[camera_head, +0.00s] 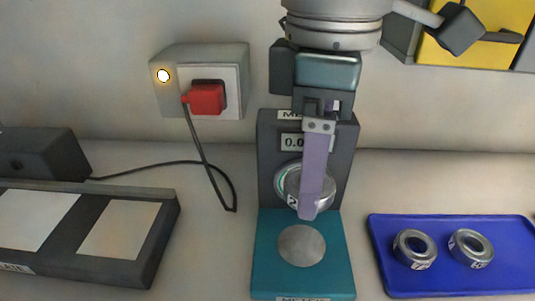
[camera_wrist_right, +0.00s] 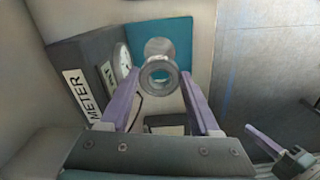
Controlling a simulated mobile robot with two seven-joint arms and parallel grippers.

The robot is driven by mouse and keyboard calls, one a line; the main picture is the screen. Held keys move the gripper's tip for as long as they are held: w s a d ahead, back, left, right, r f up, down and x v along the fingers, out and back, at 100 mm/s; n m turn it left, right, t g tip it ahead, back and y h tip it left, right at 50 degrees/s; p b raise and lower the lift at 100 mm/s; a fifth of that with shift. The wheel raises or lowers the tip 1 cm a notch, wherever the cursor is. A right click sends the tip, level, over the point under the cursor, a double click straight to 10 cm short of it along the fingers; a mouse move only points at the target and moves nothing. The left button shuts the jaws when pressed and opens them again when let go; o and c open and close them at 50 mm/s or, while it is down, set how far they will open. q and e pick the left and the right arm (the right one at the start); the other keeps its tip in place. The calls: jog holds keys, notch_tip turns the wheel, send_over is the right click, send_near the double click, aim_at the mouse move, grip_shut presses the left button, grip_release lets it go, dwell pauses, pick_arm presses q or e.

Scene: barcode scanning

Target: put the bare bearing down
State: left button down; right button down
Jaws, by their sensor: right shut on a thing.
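My right gripper (camera_head: 309,212) comes down from the top in the head view. Its purple fingers are shut on a metal ring bearing (camera_head: 293,202), held in front of the meter (camera_head: 267,160).
A blue tray (camera_head: 455,285) at the right holds two labelled bearings (camera_head: 415,249) and (camera_head: 471,248). A dark fixture (camera_head: 160,245) with pale panels is at the left. A red plug (camera_head: 207,98) and its cable are behind. Bare table lies between fixture and base.

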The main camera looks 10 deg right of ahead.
aim_at(303, 245)
notch_tip(303, 245, down, 8)
jog(key=shift+f+b, duration=0.1)
jog(key=shift+b, duration=0.35)
jog(key=shift+f, duration=0.4)
jog(key=shift+c, duration=0.6)
grip_release()
jog(key=shift+f, duration=0.15)
